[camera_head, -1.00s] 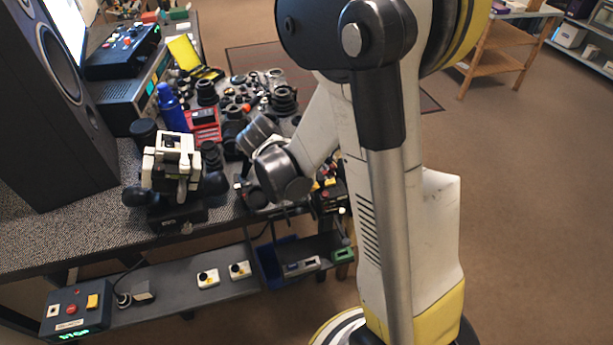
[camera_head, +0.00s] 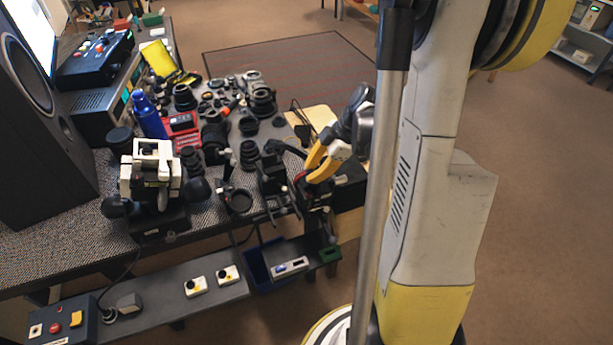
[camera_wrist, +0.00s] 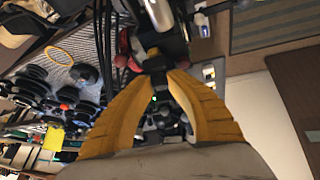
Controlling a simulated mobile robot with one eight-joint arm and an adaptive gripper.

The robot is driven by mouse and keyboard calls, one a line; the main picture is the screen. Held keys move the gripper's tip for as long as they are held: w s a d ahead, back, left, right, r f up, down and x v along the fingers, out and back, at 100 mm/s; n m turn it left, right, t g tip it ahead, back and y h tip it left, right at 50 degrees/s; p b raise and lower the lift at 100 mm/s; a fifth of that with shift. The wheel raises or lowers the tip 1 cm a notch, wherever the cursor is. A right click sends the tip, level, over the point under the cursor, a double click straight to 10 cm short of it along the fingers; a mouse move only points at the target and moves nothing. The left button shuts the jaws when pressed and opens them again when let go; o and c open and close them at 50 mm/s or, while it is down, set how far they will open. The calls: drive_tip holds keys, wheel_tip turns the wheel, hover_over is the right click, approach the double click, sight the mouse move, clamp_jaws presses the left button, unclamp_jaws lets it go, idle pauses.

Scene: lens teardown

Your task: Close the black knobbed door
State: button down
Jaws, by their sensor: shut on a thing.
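My gripper (camera_head: 309,176) has yellow fingers and is over the right front corner of the bench. In the wrist view its fingertips (camera_wrist: 156,76) close on a small black part (camera_wrist: 155,62), which looks like a knob. A dark upright panel (camera_head: 350,191) beside the gripper looks like the black door, on a light wooden cabinet (camera_head: 313,117). My arm covers the panel's right side. How far the door stands open cannot be told.
Lens parts crowd the bench, with a black stand and ring (camera_head: 236,200) just left of the gripper. A white-and-black device (camera_head: 155,180) stands further left. A lower shelf holds a blue bin (camera_head: 265,264) and small switch boxes (camera_head: 195,287). The floor at right is clear.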

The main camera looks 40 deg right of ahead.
sight(320, 183)
drive_tip(key=y+b, duration=0.1)
drive_tip(key=d+f+t+y+b, duration=0.1)
drive_tip(key=shift+s+d+f+y, duration=0.1)
drive_tip(key=shift+s+d+y, duration=0.15)
drive_tip(key=shift+y, duration=0.15)
drive_tip(key=shift+s+d+f+m+t+y+b, duration=0.1)
drive_tip(key=shift+d+f+m+t+y+b, duration=0.1)
drive_tip(key=shift+y+b, duration=0.35)
drive_tip(key=shift+d+f+m+t+y+b, duration=0.1)
drive_tip(key=shift+d+f+t+y+b, duration=0.15)
drive_tip(key=shift+y, duration=0.5)
drive_tip(key=shift+r, duration=0.1)
drive_tip(key=c, duration=1.3)
unclamp_jaws()
drive_tip(key=shift+o, duration=0.3)
